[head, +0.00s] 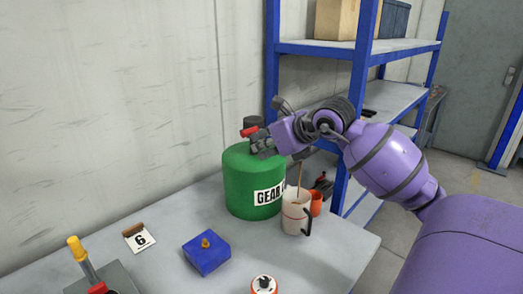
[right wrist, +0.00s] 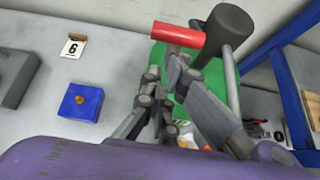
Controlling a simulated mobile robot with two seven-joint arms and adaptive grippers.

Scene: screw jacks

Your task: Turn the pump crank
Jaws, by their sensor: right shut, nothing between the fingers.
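A green drum (head: 243,187) labelled "GEAR" stands on the bench against the wall; the rest of its label is covered. A dark pump head (head: 254,122) sits on top, with a red crank handle (head: 249,131) sticking out to its left. In the right wrist view the red handle (right wrist: 177,37) lies just beyond the fingertips, with the dark pump part (right wrist: 223,33) to its right. My right gripper (head: 262,145) is at the drum's top beside the handle. Its fingers (right wrist: 165,72) are shut with nothing between them. My left gripper is not in view.
A white mug (head: 295,214) with a stick in it and an orange cup (head: 315,203) stand right of the drum. A blue box (head: 206,252), a "6" card (head: 139,239) and a yellow-topped lever (head: 77,250) are to the left. Blue-framed shelving (head: 363,70) rises behind my right arm.

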